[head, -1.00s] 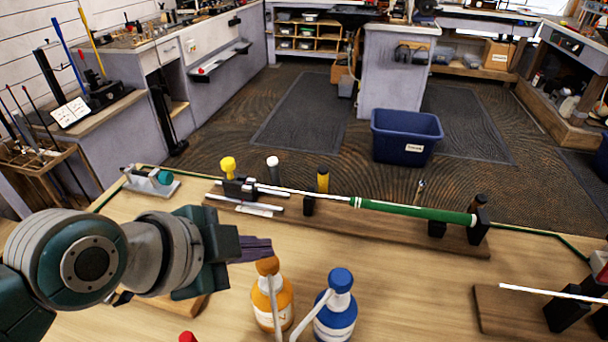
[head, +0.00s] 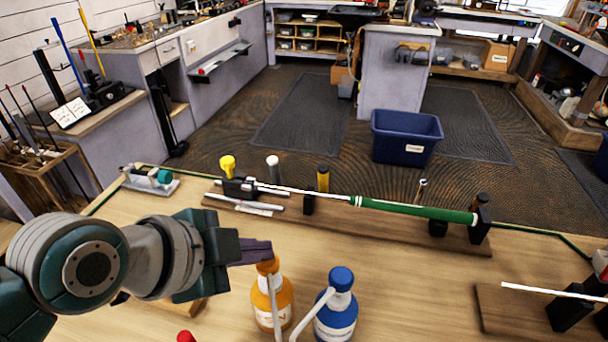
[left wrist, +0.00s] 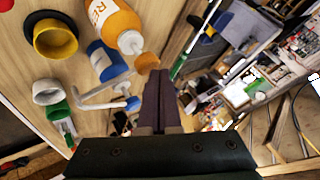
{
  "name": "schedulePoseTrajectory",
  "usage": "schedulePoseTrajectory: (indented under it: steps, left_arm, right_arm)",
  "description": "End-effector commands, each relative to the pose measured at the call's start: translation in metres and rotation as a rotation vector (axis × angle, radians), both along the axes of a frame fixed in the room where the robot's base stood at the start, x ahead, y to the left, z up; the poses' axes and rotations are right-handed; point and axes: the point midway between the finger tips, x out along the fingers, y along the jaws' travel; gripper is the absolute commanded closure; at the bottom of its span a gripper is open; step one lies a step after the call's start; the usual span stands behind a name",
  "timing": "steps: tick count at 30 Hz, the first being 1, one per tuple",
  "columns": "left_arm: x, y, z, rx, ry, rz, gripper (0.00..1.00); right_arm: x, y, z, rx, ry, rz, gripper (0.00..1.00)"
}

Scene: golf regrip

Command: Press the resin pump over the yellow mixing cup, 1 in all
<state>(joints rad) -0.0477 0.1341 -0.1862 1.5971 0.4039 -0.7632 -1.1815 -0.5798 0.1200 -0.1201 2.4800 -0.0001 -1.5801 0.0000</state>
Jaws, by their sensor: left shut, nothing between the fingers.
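The orange resin bottle (head: 272,300), its label partly readable in the left wrist view (left wrist: 112,22), stands upright on the bench. Its orange pump head (head: 268,267) also shows in the left wrist view (left wrist: 148,63). My left gripper (head: 266,251) is shut and empty, with its dark fingertips at the top of this pump head and partly covering it. I cannot tell whether they touch. My right gripper is not in view.
A blue pump bottle (head: 336,312) with a white spout stands just right of the orange one. A white cup (left wrist: 47,92) is near the yellow one. Behind, a green-gripped club (head: 412,209) lies across holders on a wooden board (head: 350,226).

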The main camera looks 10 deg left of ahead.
Motion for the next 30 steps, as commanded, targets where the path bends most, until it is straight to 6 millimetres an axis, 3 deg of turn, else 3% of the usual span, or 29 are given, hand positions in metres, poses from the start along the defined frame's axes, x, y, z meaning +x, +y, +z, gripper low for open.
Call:
schedulePoseTrajectory:
  steps: [30]
  left_arm:
    - [-0.001, 0.001, -0.015, 0.003, 0.005, -0.001, 1.0]
  right_arm:
    - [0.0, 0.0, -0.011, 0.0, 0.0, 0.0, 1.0]
